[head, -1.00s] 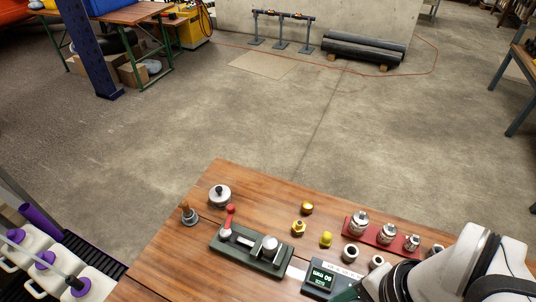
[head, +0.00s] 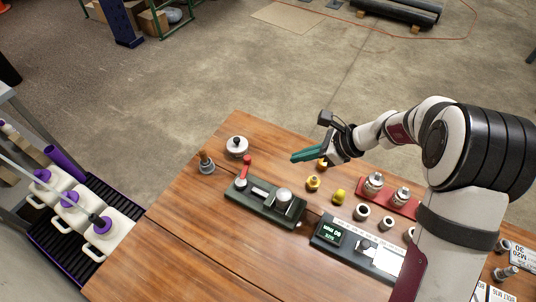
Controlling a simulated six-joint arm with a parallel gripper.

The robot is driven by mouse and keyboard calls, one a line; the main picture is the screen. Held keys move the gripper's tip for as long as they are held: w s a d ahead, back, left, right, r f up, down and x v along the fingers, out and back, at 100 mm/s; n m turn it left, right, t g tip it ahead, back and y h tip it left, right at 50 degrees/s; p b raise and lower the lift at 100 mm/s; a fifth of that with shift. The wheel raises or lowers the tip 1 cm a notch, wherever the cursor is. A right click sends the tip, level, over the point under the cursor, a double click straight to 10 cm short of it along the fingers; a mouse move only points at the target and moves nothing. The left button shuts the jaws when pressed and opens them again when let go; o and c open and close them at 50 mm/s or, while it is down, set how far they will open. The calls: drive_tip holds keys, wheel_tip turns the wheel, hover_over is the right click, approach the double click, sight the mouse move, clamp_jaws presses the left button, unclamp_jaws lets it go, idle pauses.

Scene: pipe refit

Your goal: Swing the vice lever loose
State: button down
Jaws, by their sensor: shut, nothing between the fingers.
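The vice (head: 262,205) is a dark green block on the wooden table, with a silver round part at its right end. Its lever (head: 246,167) has a red grip and rises from a pale pivot at the vice's left end. My gripper (head: 296,158) has green fingers, which are shut and empty. It hangs above the table's back edge, to the right of the lever and apart from it, pointing left. Whether anything is clamped in the vice is too small to tell.
Yellow fittings (head: 313,183) stand right of the vice, near a red tray (head: 389,195) of metal fittings. A display unit (head: 330,232) is at the front right. The table's left front is bare.

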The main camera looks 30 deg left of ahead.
approach(244, 171)
drive_tip(key=w+f, duration=0.1)
drive_tip(key=f, duration=0.1)
drive_tip(key=w+f, duration=0.2)
drive_tip(key=shift+w+f, duration=0.1)
drive_tip(key=shift+w, duration=0.05)
drive_tip(key=a, duration=0.2)
drive_tip(key=shift+a, duration=0.9)
